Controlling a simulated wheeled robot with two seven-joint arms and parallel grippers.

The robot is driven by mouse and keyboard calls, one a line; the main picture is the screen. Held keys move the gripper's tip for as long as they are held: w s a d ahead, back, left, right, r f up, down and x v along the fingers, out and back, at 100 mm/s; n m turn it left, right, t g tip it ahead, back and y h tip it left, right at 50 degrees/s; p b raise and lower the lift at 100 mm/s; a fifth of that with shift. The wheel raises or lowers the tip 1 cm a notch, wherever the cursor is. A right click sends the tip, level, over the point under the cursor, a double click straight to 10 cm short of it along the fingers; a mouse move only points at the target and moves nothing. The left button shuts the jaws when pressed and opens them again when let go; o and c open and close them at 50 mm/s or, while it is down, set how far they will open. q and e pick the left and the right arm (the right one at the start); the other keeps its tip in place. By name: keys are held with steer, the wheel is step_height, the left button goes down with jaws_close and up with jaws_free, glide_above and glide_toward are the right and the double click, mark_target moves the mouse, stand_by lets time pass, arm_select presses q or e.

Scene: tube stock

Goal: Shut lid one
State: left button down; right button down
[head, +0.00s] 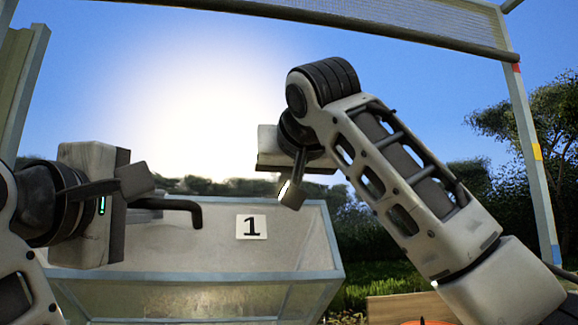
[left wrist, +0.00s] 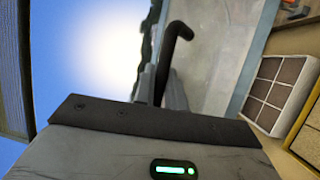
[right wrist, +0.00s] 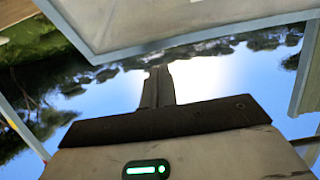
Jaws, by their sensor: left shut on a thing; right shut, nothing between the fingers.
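Lid one (head: 290,245) is a pale panel in a grey-blue frame, with a white plate reading 1 (head: 251,227). It looks raised and tilted; its exact angle is hard to judge. A black bent handle (head: 185,205) juts from its left part, and it also shows in the left wrist view (left wrist: 178,33). My left gripper (head: 150,203) is shut on this handle; its fingers partly hide the grip. My right gripper (head: 290,193) is shut and empty, in front of the lid's upper edge, right of the number plate. Its closed fingers show in the right wrist view (right wrist: 158,85).
A glazed box section (head: 180,298) lies below the panel. A post with coloured bands (head: 530,150) stands at the right, under a mesh-covered bar (head: 390,20). A tray with brown compartments (left wrist: 272,92) shows in the left wrist view. Wooden boards (head: 400,307) are at lower right.

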steer(key=shift+s+d+f, duration=0.15)
steer(key=shift+s+f, duration=0.25)
steer(key=shift+f, duration=0.2)
steer(key=shift+s+d+f, duration=0.1)
steer(key=shift+s+f, duration=0.3)
steer(key=shift+f, duration=0.2)
